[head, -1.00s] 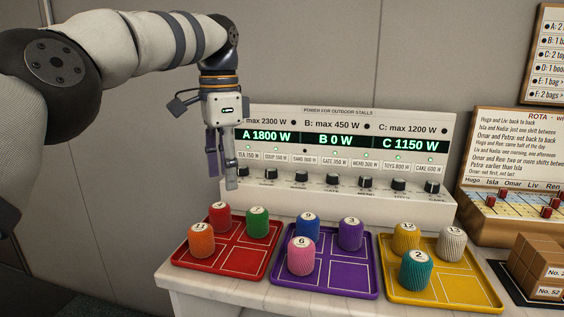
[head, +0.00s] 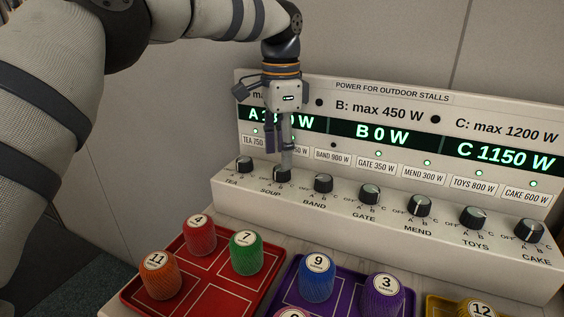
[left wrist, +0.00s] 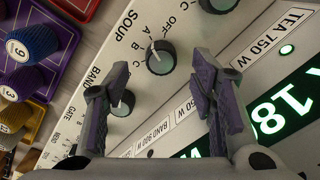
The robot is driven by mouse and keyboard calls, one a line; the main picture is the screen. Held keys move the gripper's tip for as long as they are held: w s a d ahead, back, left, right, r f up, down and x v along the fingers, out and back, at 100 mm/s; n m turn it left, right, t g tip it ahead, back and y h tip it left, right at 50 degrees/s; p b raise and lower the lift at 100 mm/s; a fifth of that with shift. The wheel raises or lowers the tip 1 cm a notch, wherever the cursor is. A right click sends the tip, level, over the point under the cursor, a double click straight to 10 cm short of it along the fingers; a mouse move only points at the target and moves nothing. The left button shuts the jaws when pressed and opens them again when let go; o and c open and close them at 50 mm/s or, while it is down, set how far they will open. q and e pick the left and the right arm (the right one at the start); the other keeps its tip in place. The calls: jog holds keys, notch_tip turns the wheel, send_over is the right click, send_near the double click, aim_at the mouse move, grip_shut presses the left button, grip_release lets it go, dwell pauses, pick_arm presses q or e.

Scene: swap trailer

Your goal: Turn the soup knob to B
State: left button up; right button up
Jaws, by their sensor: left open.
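The soup knob (head: 282,174) is a dark round knob with a pale pointer, second from the left on the power panel's lower ledge. My left gripper (head: 279,158) is open and empty, pointing down just above it in the head view and partly covering it. In the left wrist view the soup knob (left wrist: 160,57) lies beyond the fingertips of the left gripper (left wrist: 162,82), between their lines and apart from them. Letters and OFF are printed around it; I cannot surely tell which mark its pointer meets. Display B (head: 382,134) reads 0 W; display C (head: 505,156) reads 1150 W.
The tea knob (head: 245,164) and band knob (head: 323,183) stand close on either side. More knobs continue to the right. A red tray (head: 222,300) and a purple tray (head: 290,287) with numbered tokens sit in front of the panel.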

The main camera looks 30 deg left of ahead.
aim_at(282, 173)
pick_arm(q)
notch_tip(282, 173, down, 4)
jog(key=shift+w+r, duration=0.1)
pick_arm(e)
jog(key=shift+s+f, duration=0.15)
jog(key=shift+f, duration=0.15)
pick_arm(q)
jog(key=c, duration=1.2)
pick_arm(e)
jog(key=shift+r, duration=0.1)
